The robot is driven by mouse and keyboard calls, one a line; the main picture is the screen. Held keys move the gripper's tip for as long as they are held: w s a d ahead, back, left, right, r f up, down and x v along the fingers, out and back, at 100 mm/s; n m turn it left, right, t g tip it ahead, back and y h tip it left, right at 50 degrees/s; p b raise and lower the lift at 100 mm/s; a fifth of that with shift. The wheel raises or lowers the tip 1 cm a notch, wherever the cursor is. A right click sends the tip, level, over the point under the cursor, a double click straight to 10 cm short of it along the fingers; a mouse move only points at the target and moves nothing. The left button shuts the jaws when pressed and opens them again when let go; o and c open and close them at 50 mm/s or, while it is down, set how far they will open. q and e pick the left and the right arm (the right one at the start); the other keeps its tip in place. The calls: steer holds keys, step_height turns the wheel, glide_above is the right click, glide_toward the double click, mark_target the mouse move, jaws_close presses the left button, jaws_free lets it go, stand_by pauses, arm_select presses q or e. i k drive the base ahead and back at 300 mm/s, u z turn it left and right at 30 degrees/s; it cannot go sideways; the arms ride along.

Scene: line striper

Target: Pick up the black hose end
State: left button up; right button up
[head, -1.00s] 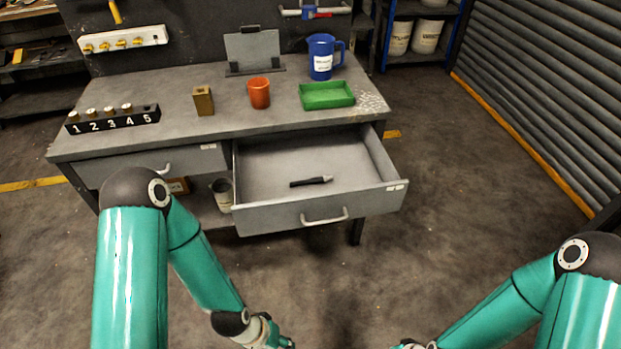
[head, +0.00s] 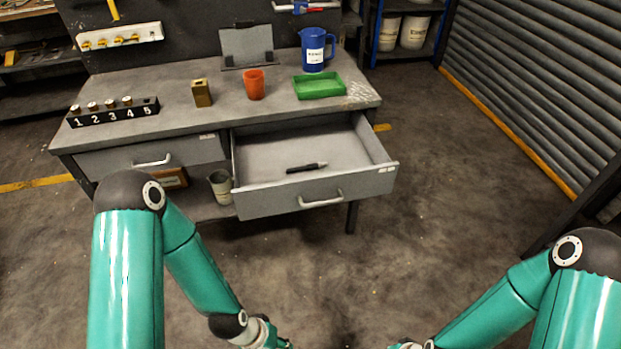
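A short black object with a lighter grey tip (head: 306,167) lies flat in the open right drawer (head: 262,205) of the workbench. It is the only thing I see in that drawer, and I cannot tell for sure that it is the hose end. My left arm comes down to the bottom edge, with only its wrist in view and its fingers out of the picture. My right arm's wrist also runs off the bottom edge. Neither gripper's fingers show. Both wrists are well below and in front of the drawer.
On the workbench (head: 170,92) are a numbered black rack (head: 115,115), a brass block (head: 202,93), an orange cup (head: 254,85), a green tray (head: 318,87) and a blue jug (head: 314,50). A grey container (head: 221,188) stands under the bench. The floor in front is clear.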

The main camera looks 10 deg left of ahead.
mark_target(317, 166)
steer(key=z, duration=0.2)
steer(key=k, duration=0.25)
steer(key=z, duration=0.6)
steer(key=i, duration=1)
steer(key=u, duration=2.05)
